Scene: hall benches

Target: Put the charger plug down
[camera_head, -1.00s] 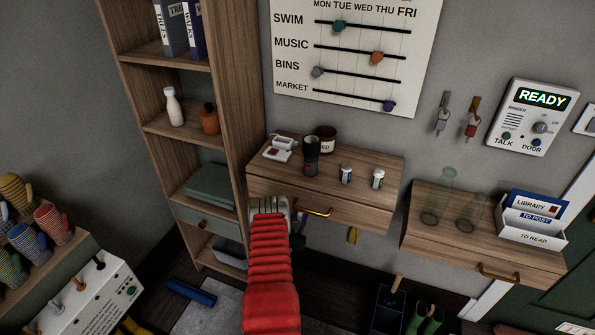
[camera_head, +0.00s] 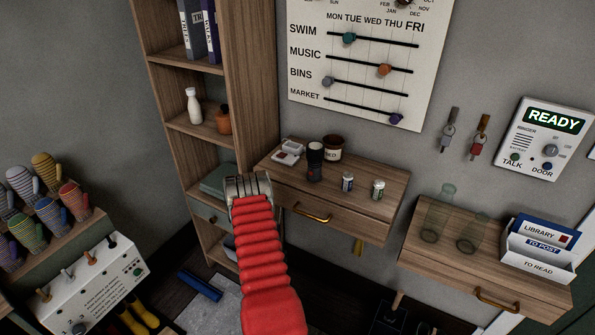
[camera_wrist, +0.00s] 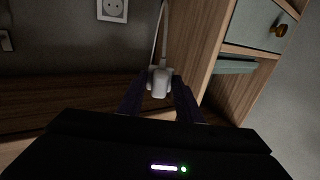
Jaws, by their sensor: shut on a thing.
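The charger plug (camera_wrist: 159,84) is a small white block with a white cable (camera_wrist: 155,45) running up from it in the wrist view. My gripper (camera_wrist: 159,90) is shut on it, with one dark finger on each side. In the head view my gripper (camera_head: 249,182) is at the end of my red arm, in front of the shelf unit and left of the wall drawer shelf. The plug is hidden there behind the gripper. A white wall socket (camera_wrist: 112,9) shows in the wrist view, up and left of the plug, apart from it.
The wall drawer shelf (camera_head: 365,221) holds a small white tray (camera_head: 286,155), a dark torch (camera_head: 315,160), a brown jar (camera_head: 333,147) and two small bottles. The wooden shelf unit (camera_head: 238,90) stands left of it. A second wall shelf (camera_head: 440,263) is at right.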

